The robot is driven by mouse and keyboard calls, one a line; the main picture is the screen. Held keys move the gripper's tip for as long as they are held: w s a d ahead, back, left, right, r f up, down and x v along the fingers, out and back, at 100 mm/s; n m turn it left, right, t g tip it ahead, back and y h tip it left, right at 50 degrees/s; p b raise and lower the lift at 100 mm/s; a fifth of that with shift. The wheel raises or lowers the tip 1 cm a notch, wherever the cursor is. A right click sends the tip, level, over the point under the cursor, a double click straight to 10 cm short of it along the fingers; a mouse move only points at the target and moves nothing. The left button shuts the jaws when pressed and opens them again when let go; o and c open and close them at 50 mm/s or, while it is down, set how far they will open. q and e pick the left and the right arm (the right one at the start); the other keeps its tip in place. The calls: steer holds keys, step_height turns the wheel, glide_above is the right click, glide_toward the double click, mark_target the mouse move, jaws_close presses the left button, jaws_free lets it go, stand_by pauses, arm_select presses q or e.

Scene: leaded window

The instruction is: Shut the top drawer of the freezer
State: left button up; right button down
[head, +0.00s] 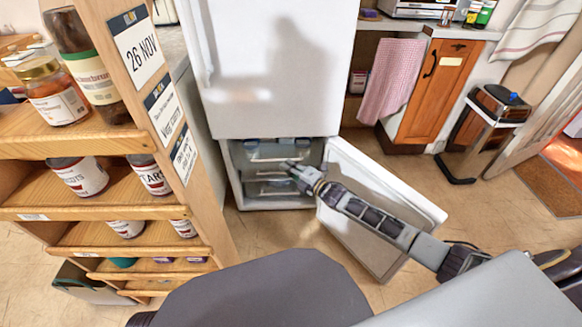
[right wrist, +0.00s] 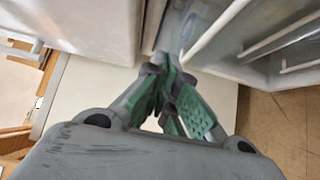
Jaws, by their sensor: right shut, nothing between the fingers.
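The freezer (head: 236,180) is the lower part of the tall white fridge, and its door (head: 385,205) stands open to the right. Inside, the top drawer (head: 268,152) shows a pale front bar near the upper edge of the opening; how far it sticks out is hard to tell. My right gripper (head: 298,170) is at the right side of the opening, in front of the drawers. In the right wrist view its green-padded fingers (right wrist: 172,92) are close together and empty, beside pale drawer rails (right wrist: 285,42). My left gripper is not in view.
A wooden shelf rack (head: 115,145) with jars stands close on the left. The upper fridge door (head: 275,70) is shut above the opening. An orange cabinet (head: 437,90) and a black-lidded bin (head: 490,115) stand at the right. The floor (head: 290,230) before the freezer is clear.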

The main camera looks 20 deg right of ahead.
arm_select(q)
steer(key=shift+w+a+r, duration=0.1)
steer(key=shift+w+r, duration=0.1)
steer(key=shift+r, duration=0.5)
arm_select(e)
steer(key=shift+s+d, duration=0.3)
steer(key=shift+s, duration=0.25)
